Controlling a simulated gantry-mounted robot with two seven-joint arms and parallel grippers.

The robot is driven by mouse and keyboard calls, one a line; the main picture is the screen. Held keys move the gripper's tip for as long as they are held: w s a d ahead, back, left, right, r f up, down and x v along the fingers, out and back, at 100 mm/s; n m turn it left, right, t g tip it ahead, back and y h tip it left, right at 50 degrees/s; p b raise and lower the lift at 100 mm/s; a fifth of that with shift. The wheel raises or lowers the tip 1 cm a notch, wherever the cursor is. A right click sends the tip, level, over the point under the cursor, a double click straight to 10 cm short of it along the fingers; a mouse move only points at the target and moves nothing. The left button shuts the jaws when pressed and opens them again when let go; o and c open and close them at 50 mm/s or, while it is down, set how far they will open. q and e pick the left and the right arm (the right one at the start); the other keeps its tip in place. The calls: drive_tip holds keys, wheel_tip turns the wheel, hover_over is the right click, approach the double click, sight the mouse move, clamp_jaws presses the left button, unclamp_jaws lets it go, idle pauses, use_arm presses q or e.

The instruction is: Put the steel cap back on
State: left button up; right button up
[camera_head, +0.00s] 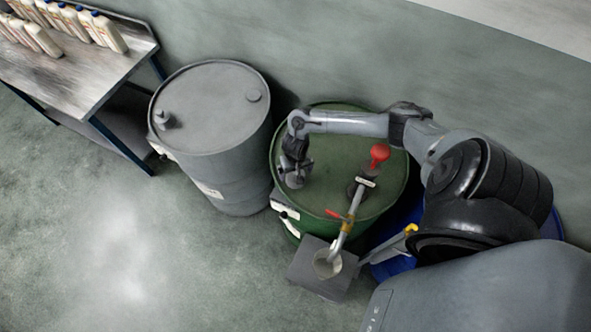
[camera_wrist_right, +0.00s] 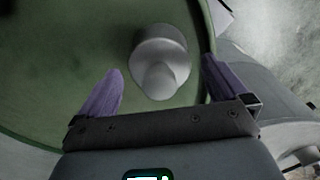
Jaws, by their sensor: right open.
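The steel cap (camera_wrist_right: 160,62), a grey stepped piece with a narrower knob, is on the green drum's top near the rim in the right wrist view. My right gripper (camera_wrist_right: 162,68) is open, one finger on each side of the cap, with no clear contact. In the head view my right gripper (camera_head: 294,178) points down over the left part of the green drum (camera_head: 335,125). The cap cannot be told apart from the gripper there. Whether the cap is seated in an opening cannot be told. My left gripper is not in view.
A tap with a red knob (camera_head: 379,154) and a pipe rises from the green drum. A grey drum (camera_head: 215,90) stands to the left, a blue drum (camera_head: 391,262) to the right. A bottle table (camera_head: 75,75) is far left.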

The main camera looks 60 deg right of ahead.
wheel_tip(320, 180, up, 11)
drive_tip(key=shift+f+p, duration=0.2)
drive_tip(key=shift+p, duration=0.75)
drive_tip(key=w+a+r+n+t+y+p, duration=0.2)
drive_tip(key=a+n+t, duration=0.45)
drive_tip(key=a, duration=1.35)
drive_tip(key=s+r+n+g+h+p, duration=0.1)
drive_tip(key=s+r+n+g+p, duration=0.2)
drive_tip(key=s+r, duration=0.8)
wheel_tip(320, 180, up, 2)
drive_tip(key=shift+a+r+n+h, duration=0.1)
drive_tip(key=shift+a+n+h, duration=0.3)
drive_tip(key=shift+n, duration=0.25)
